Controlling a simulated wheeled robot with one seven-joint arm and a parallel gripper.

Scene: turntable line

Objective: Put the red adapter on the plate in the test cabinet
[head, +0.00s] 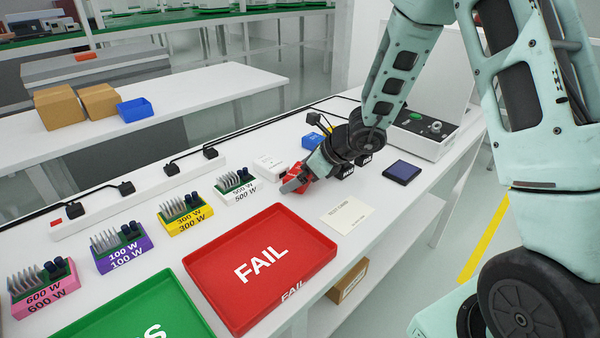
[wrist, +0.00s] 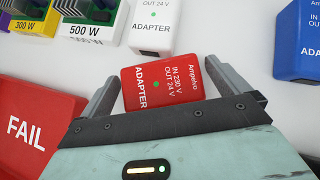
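The red adapter (wrist: 165,85) lies on the white table, marked IN 230 V, OUT 24 V, with a green dot. In the wrist view my gripper (wrist: 165,88) is open, with one finger on each side of the adapter and gaps showing. In the head view the adapter (head: 298,174) is largely hidden by my gripper (head: 294,184). A white unit with a dark top panel and a green spot (head: 427,143), apparently the test cabinet, stands at the back right, partly behind my arm. I cannot make out its plate.
A white adapter (head: 270,164) and a blue adapter (head: 312,141) lie close by. The red FAIL tray (head: 312,262) is in front, with a paper card (head: 347,217) beside it. A dark blue square (head: 403,172) lies in front of the cabinet. Several coloured power modules line the left.

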